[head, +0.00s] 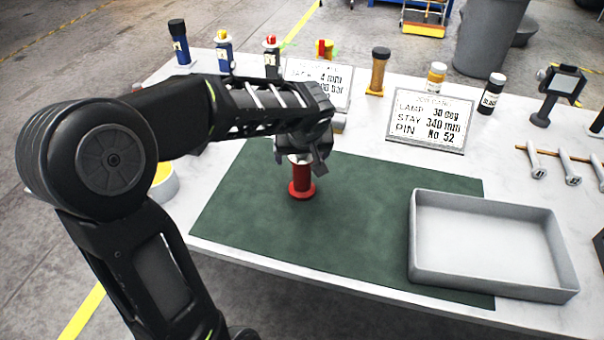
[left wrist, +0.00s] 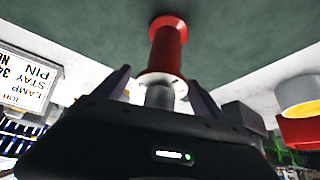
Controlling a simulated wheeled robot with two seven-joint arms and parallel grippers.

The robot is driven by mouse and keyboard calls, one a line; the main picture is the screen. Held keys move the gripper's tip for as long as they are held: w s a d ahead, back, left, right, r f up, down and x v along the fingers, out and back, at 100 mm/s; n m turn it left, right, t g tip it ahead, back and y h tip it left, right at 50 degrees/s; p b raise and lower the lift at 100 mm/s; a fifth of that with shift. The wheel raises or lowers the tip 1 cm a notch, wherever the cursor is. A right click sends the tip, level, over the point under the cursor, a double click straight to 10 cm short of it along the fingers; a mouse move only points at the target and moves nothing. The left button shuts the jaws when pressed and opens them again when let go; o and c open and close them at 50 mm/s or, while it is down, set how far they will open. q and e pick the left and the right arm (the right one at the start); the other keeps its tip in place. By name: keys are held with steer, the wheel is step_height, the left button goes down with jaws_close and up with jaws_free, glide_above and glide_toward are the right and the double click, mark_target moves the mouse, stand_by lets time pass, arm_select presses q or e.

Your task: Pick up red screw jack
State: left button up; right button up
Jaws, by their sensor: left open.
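The red screw jack (head: 302,182) stands upright on the dark green mat (head: 250,210), with a round red base flange. In the left wrist view the jack (left wrist: 167,48) shows its red body, a pale collar and a grey screw end toward my gripper. My left gripper (head: 308,162) is right over the jack's top and hides part of it in the head view. In the left wrist view its two fingers stand apart on either side of the grey screw end, open. I cannot tell whether either finger touches it. My right gripper is out of view.
An empty grey tray (head: 420,267) sits on the mat's right part. A job card (head: 428,122) stands behind the mat. A blue post-like item (head: 179,42), a yellow-brown one (head: 378,72) and several bottles line the back. The mat left of the tray is otherwise clear.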

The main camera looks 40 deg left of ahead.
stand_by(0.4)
arm_select(q)
jaws_close()
stand_by(0.8)
steer(key=shift+r, duration=0.1)
